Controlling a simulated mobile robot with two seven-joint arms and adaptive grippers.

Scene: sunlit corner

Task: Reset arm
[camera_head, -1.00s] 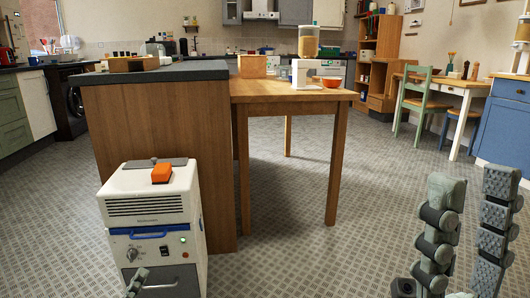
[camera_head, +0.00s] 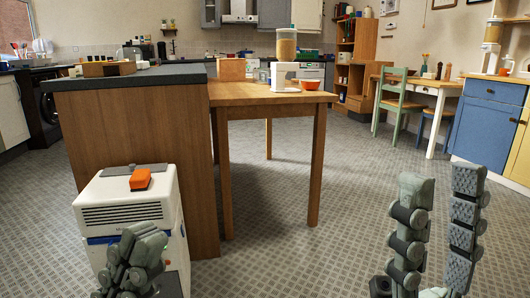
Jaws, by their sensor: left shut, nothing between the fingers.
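My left gripper (camera_head: 137,258) is in the lower left of the head view, in front of the white appliance (camera_head: 128,203). Its fingers are together and hold nothing. It hides much of the appliance's front; I cannot tell whether it touches it. My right gripper (camera_head: 437,205) is at the lower right, its two fingers pointing up and well apart, with only floor between them. An orange block (camera_head: 140,179) lies on top of the white appliance.
A wooden island with a dark top (camera_head: 140,76) stands behind the appliance, joined by a wooden table (camera_head: 262,93) bearing a white machine (camera_head: 285,77) and an orange bowl (camera_head: 309,84). A green chair (camera_head: 397,98) and a blue cabinet (camera_head: 484,130) are at right. The middle floor is open.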

